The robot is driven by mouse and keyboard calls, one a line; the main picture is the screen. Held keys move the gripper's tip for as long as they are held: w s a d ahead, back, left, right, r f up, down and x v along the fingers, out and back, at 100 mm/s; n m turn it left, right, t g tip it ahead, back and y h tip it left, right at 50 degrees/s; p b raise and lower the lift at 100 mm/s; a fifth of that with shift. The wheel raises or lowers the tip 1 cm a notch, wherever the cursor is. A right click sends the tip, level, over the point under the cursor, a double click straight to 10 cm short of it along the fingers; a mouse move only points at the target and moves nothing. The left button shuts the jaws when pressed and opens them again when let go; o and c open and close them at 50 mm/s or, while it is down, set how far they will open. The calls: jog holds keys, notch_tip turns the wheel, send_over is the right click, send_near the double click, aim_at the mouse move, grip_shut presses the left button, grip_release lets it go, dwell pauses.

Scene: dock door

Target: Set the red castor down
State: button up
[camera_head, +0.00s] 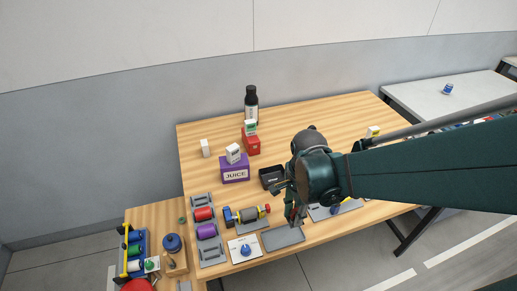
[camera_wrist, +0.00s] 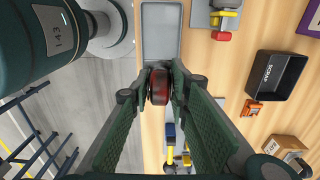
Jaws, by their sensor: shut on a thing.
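The red castor (camera_wrist: 158,88), a small dark-and-red wheel, sits between my fingertips in the wrist view. My gripper (camera_wrist: 159,84) is shut on it. In the head view my gripper (camera_head: 292,222) points down near the front edge of the wooden table, and the castor cannot be made out there. An empty grey tray (camera_head: 283,239) lies just below and left of the fingertips. In the wrist view the grey tray (camera_wrist: 160,32) extends just above the castor. I cannot tell whether the castor touches anything below.
Another grey tray (camera_head: 349,206) with parts lies right. Floor shows beyond the front edge.

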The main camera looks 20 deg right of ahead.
jog(key=b, duration=0.1)
send_over(292, 234)
jog(key=shift+f, duration=2.45)
jog(key=shift+f, duration=0.1)
jog(key=shift+f+b, duration=0.65)
jog(key=shift+f, duration=1.35)
jog(key=shift+f, duration=0.15)
jog(key=o, duration=0.7)
jog(key=shift+r+p, duration=1.45)
jog(key=shift+r, duration=4.7)
